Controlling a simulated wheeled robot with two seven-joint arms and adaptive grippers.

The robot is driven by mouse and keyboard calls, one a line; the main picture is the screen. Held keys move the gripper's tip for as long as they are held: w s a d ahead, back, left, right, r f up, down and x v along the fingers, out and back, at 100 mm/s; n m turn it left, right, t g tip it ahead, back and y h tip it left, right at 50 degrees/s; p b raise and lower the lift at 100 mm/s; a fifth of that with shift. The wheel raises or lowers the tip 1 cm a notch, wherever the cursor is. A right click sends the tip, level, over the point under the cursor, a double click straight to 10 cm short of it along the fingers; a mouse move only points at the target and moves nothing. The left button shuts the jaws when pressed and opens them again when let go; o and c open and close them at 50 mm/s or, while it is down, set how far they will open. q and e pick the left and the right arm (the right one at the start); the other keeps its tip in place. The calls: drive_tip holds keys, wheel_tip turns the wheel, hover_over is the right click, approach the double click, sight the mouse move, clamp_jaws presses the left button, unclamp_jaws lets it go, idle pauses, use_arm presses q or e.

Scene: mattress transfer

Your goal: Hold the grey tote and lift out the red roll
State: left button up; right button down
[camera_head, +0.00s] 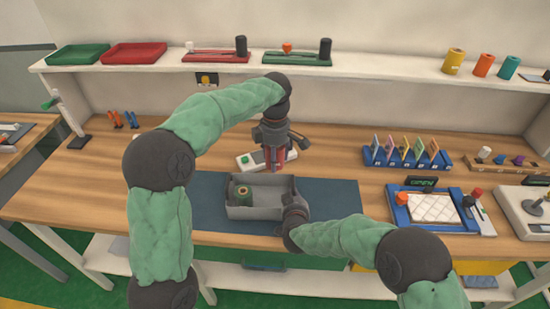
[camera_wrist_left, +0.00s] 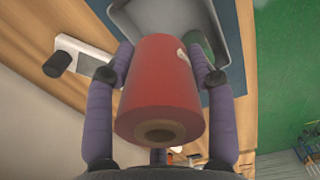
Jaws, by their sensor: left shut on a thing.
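The grey tote (camera_head: 262,212) sits on a dark blue mat, and its corner also shows in the left wrist view (camera_wrist_left: 150,14). My left gripper (camera_head: 273,160) is above the tote's back edge, shut on the red roll (camera_wrist_left: 163,85). The roll is between the fingers, its end with the brown core facing the left wrist camera. A green roll (camera_head: 242,193) stands inside the tote at the left. My right gripper (camera_head: 294,208) is at the tote's right wall; its fingertips are hidden, so I cannot tell whether it grips the wall.
The blue mat (camera_head: 335,195) is bare to the right of the tote. A white device (camera_head: 252,160) lies behind the tote. A blue rack (camera_head: 405,158) and a blue framed tray (camera_head: 432,208) stand at the right. A shelf (camera_head: 370,62) runs along the back.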

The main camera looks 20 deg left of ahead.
drive_tip(key=c, duration=1.3)
unclamp_jaws()
drive_tip(key=shift+s, duration=0.1)
drive_tip(key=v, duration=1.2)
drive_tip(key=shift+f, duration=0.15)
